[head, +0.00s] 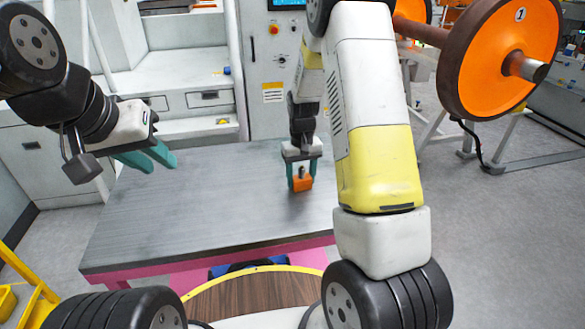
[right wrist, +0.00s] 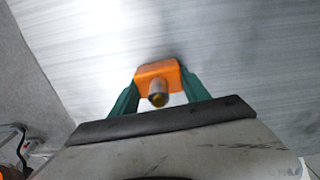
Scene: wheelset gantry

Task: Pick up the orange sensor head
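The orange sensor head (head: 302,184) is a small orange block with a round metal stub. It is at the right part of the grey tabletop (head: 200,205) in the head view. In the right wrist view the sensor head (right wrist: 154,73) sits between the teal fingers. My right gripper (head: 301,178) has a finger against each side of it and appears shut on it. I cannot tell whether the block touches the table. My left gripper (head: 160,162) is apart from it, above the table's left side, open and empty.
The rest of the tabletop is clear. A wheelset with orange wheels (head: 490,60) stands on a stand at the right. A grey cabinet with buttons (head: 275,50) is behind the table. A yellow frame (head: 30,290) is at the lower left.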

